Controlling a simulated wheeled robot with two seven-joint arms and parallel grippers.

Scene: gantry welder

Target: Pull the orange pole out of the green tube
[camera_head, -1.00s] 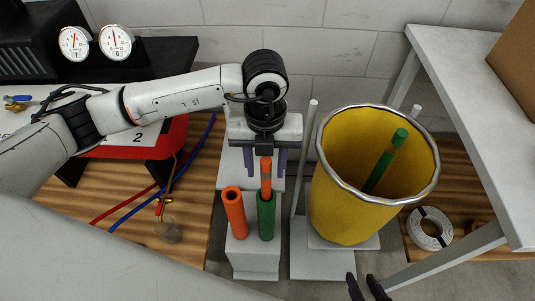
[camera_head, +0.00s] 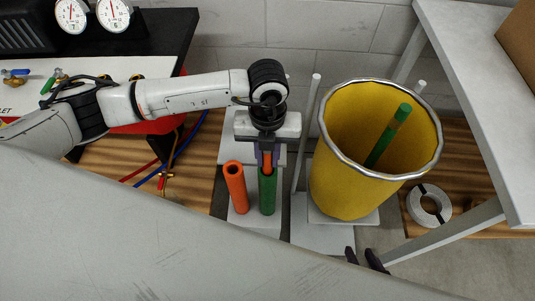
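The orange pole (camera_head: 267,162) stands upright in the green tube (camera_head: 267,193), with only a short part showing above the rim. My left gripper (camera_head: 267,158) points down over the tube, its two fingers close together on either side of the pole and shut on it. The gripper body hides the pole's top. My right gripper (camera_head: 363,257) shows only as dark fingertips at the bottom, apart and empty, below the yellow bin.
An orange tube (camera_head: 235,188) stands just left of the green tube. A yellow bin (camera_head: 345,180) with a metal rim stands to the right, holding a green pole (camera_head: 388,138). A thin grey post (camera_head: 305,130) rises between them. A grey table (camera_head: 480,90) is at right.

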